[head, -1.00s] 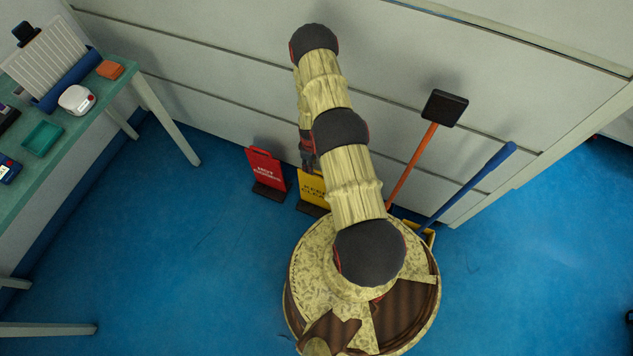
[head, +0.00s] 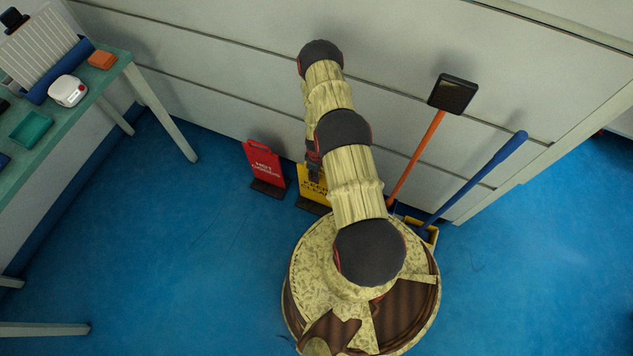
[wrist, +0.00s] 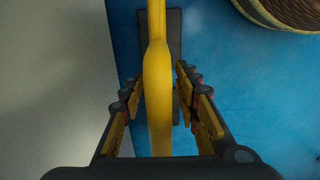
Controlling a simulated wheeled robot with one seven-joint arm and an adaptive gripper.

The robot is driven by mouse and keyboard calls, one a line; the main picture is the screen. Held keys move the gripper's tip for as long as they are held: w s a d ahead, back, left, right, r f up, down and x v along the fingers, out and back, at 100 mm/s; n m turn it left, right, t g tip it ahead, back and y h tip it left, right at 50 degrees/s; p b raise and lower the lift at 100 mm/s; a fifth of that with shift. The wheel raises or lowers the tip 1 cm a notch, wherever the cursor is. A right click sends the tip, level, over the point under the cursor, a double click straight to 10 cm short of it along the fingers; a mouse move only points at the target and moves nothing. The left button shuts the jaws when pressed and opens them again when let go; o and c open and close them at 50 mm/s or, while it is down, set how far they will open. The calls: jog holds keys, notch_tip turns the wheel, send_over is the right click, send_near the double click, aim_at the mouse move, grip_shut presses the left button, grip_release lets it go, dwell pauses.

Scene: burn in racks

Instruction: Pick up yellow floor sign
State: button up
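The yellow floor sign (head: 309,187) stands upright on a dark base on the blue floor, close to the wall panels. My arm hides part of it in the head view. In the wrist view the top of the yellow sign (wrist: 158,95) runs between the two fingers of my gripper (wrist: 160,100). The fingers stand on both sides of it, with a visible gap on each side. My gripper points down over the sign and is open. In the head view my gripper (head: 314,165) is at the sign's top edge.
A red sign (head: 264,165) stands just left of the yellow sign. To the right, an orange-handled tool (head: 418,155) and a blue-handled tool (head: 480,175) lean on the wall by a yellow bucket (head: 430,235). A green table (head: 110,75) is at the left.

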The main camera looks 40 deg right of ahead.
jog(key=shift+f, duration=0.6)
jog(key=shift+c, duration=0.2)
jog(key=c, duration=0.7)
grip_shut()
